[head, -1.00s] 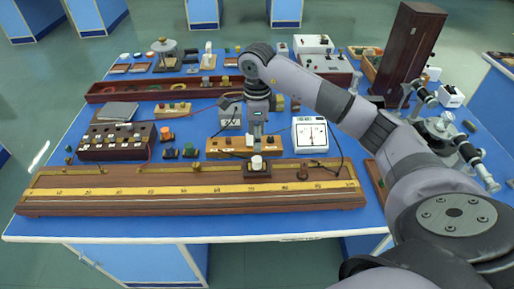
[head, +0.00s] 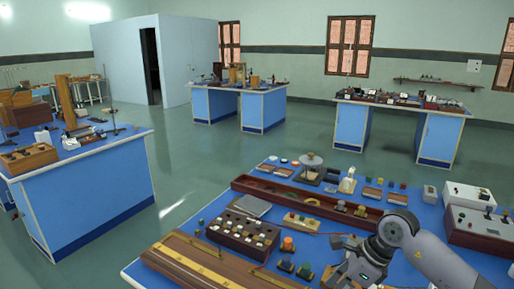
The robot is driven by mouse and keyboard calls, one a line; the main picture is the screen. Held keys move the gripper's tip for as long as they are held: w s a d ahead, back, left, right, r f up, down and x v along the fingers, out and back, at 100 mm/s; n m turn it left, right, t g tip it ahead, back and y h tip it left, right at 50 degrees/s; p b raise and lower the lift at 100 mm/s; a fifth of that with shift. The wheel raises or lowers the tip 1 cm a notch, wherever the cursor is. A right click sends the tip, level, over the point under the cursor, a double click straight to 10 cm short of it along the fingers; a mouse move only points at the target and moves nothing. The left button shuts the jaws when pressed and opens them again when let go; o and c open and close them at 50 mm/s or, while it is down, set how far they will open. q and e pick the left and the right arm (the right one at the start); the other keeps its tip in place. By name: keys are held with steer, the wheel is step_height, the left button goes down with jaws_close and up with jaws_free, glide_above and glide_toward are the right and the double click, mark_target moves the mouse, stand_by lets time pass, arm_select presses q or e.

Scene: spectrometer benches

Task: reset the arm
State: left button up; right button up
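My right arm reaches in from the lower right in the head view, over the blue-topped bench (head: 212,212) in front of me. Its elbow and forearm show at the bottom edge, and its gripper is below or outside the picture. My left arm and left gripper do not show.
On the near bench lie a long wooden board with a yellow scale (head: 195,262), a dark box with several knobs (head: 242,233) and a long dark red tray (head: 290,196). A cluttered bench (head: 85,185) stands at left. Two benches (head: 240,105) (head: 400,125) stand farther back. Green floor is open between them.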

steer(key=s+a+r+y, duration=0.25)
steer(key=a+y, duration=0.35)
steer(key=a, duration=0.7)
steer(key=a+r+m+t+y, duration=0.5)
steer(key=r+m+t+y, duration=0.15)
steer(key=r, duration=0.45)
steer(key=w+d+m+t+h, duration=0.3)
steer(key=d+m+t+h, duration=0.85)
steer(key=m, duration=1.05)
steer(key=s+d+f+m+g+h, duration=0.35)
steer(key=d+f+m+h, duration=0.4)
steer(key=f+m, duration=0.45)
steer(key=s+f+m+g+y, duration=0.1)
steer(key=s+f+m+g, duration=0.2)
steer(key=s+f+g, duration=0.6)
steer(key=s+f+m+g+y, duration=0.1)
steer(key=s+f+m+g, duration=0.2)
steer(key=s+f, duration=0.75)
steer(key=s+f+g, duration=0.1)
steer(key=s+f, duration=0.2)
steer(key=f, duration=0.9)
steer(key=s+f, duration=0.3)
steer(key=f, duration=0.9)
steer(key=s+d+f+g, duration=0.1)
steer(key=s+d+f, duration=0.1)
steer(key=s+f, duration=1.3)
steer(key=shift+s+d, duration=0.3)
steer(key=shift+s, duration=0.15)
